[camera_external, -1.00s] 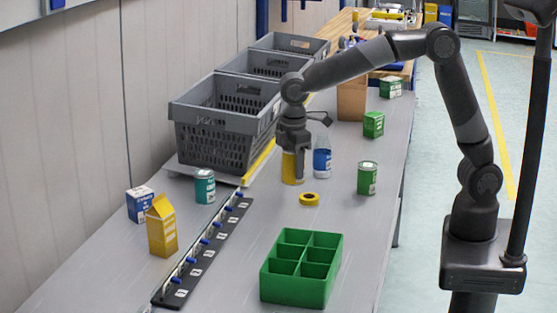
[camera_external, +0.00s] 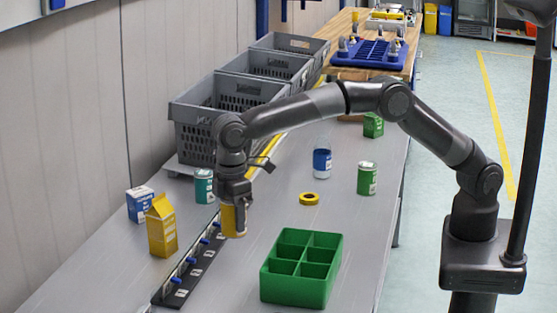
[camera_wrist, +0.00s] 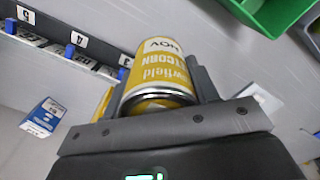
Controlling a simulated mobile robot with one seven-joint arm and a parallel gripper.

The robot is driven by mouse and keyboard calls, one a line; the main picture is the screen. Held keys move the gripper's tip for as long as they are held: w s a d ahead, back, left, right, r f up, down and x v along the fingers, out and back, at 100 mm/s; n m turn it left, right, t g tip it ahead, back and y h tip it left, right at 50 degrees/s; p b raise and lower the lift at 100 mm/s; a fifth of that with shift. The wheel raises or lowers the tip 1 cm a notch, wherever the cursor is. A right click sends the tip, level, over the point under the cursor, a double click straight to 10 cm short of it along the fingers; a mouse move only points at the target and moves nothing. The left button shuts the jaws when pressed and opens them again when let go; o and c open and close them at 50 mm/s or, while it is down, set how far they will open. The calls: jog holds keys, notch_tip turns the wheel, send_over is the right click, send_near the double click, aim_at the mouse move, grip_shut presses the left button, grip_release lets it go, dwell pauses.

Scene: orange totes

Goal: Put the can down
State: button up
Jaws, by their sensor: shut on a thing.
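A yellow can (camera_external: 233,220) with a white-and-yellow label is held in my gripper (camera_external: 235,200), just right of the black strip with blue clips on the grey table. In the wrist view the can (camera_wrist: 163,65) sits between the two fingers of my gripper (camera_wrist: 165,85), its silver rim toward the camera. My gripper is shut on it. The can hangs roughly upright in the external view. I cannot tell whether its base touches the table.
The black strip (camera_external: 190,270) runs beside the can. A green divided box (camera_external: 300,292), yellow tape roll (camera_external: 309,199), green can (camera_external: 367,179), blue-labelled container (camera_external: 322,162), teal can (camera_external: 203,187), yellow carton (camera_external: 161,228) and blue-white box (camera_external: 140,205) stand around.

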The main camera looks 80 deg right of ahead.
jog(key=a+f, duration=0.2)
jog(key=a, duration=0.1)
jog(key=s+a+f, duration=0.1)
jog(key=a+f, duration=0.1)
jog(key=a, duration=0.1)
jog(key=a+f, duration=0.2)
jog(key=a, duration=0.1)
jog(key=shift+s+a, duration=0.2)
jog(key=shift+a, duration=0.15)
jog(key=shift+f, duration=1.95)
jog(key=o, duration=1.2)
jog(key=shift+f, duration=0.15)
notch_tip(320, 180, up, 12)
jog(key=shift+r, duration=0.15)
jog(key=shift+r, duration=0.1)
